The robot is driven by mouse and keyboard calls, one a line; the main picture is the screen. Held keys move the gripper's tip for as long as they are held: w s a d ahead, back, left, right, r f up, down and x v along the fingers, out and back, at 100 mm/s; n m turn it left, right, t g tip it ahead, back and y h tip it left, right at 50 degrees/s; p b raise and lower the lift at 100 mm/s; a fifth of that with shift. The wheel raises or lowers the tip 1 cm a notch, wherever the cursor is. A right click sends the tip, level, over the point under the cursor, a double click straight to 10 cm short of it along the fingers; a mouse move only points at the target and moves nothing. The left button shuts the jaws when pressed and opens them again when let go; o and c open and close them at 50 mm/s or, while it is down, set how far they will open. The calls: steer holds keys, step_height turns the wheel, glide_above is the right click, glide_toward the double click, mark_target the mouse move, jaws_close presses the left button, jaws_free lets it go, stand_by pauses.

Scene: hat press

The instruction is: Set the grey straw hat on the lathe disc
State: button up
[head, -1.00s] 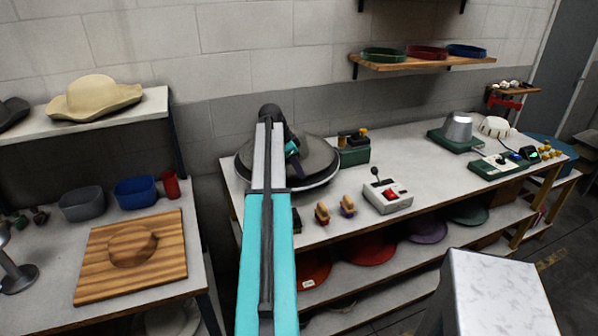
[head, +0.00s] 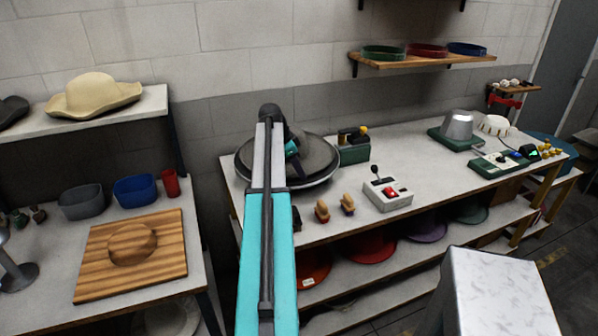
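A grey, wide-brimmed round shape, which looks like the grey straw hat (head: 318,160), lies level over the lathe disc (head: 322,184) at the left end of the long workbench. Only a pale rim of the disc shows below the brim. My arm crosses in front and hides the hat's middle and left part. The end of my arm, with my gripper (head: 293,153), is over the hat. The fingers are hidden, so I cannot tell whether they hold the hat or whether it fully touches the disc.
A green box (head: 352,149) stands right behind the disc. A control box with a lever (head: 388,196) and two wooden-handled brushes (head: 322,211) are in front. A cream hat (head: 95,95) sits on the left shelf. The bench middle is clear.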

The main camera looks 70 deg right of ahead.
steer(key=b+v, duration=0.3)
steer(key=v, duration=1.1)
steer(key=shift+s+d+r, duration=0.1)
steer(key=shift+d, duration=0.05)
stand_by(0.5)
